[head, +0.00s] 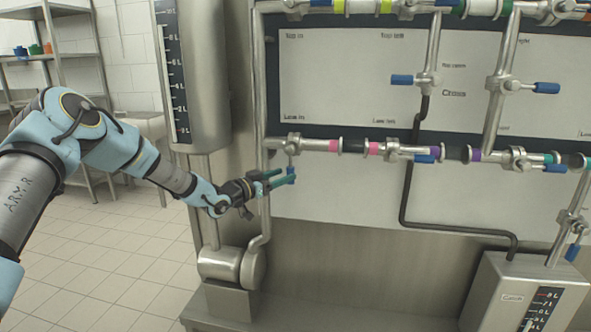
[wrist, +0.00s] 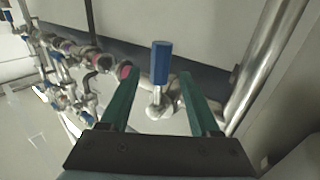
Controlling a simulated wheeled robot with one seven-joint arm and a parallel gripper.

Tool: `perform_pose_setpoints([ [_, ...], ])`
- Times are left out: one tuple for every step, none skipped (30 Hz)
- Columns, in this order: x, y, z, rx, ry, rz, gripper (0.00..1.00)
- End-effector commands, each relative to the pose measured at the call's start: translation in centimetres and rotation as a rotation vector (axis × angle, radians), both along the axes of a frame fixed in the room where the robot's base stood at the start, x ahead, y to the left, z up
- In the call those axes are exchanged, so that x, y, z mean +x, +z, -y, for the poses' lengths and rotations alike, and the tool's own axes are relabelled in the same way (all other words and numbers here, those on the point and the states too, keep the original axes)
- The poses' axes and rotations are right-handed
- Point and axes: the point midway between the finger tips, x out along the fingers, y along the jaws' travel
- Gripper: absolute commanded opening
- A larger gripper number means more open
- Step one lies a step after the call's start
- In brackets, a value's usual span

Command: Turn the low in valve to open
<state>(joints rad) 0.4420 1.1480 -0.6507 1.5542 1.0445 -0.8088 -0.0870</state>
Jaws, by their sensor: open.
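The low in valve (head: 292,142) sits on the lower horizontal pipe, near the panel label "Low in". Its lever hangs down from the valve body, and its blue handle (head: 291,171) is partly hidden by my gripper. My gripper (head: 281,177), with green fingers, is open at the handle. In the wrist view the blue handle (wrist: 160,62) shows between the two finger lines of my gripper (wrist: 158,74), with gaps on both sides. I cannot tell whether the handle is within the depth of the fingers.
A vertical pipe (head: 259,75) runs close beside my gripper, and shows in the wrist view (wrist: 265,55) at right. A level tank (head: 205,75) stands at left. More blue-handled valves, such as the lower middle one (head: 425,158), lie to the right. The tiled floor (head: 110,255) is clear.

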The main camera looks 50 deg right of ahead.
Motion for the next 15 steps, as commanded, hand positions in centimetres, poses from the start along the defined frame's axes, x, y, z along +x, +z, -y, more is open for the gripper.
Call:
perform_pose_setpoints([
  [-0.1,0.2,1.1,-0.001,-0.001,-0.001,0.63],
  [-0.1,0.2,1.7,-0.001,0.000,-0.001,0.63],
  [-0.1,0.2,2.4,0.000,-0.001,-0.001,0.63],
  [-0.1,0.1,3.0,0.001,-0.001,-0.001,0.63],
  [-0.1,0.1,3.5,0.000,0.000,-0.001,0.63],
  [-0.1,0.1,4.2,0.001,0.000,0.000,0.63],
  [-0.2,0.1,4.6,0.002,0.001,-0.001,0.63],
  [-0.1,0.1,5.0,0.001,0.001,-0.001,0.63],
  [-0.1,0.1,5.5,0.001,0.001,-0.001,0.63],
  [-0.1,0.1,5.8,0.000,0.001,-0.001,0.63],
  [-0.2,0.1,6.1,0.001,0.000,-0.001,0.63],
  [-0.1,0.0,6.3,0.002,0.001,-0.001,0.63],
  [-0.1,0.0,6.5,0.002,0.001,-0.001,0.63],
  [-0.1,0.0,6.6,0.002,0.001,0.000,0.63],
  [-0.1,0.0,6.8,0.002,0.001,0.000,0.63],
])
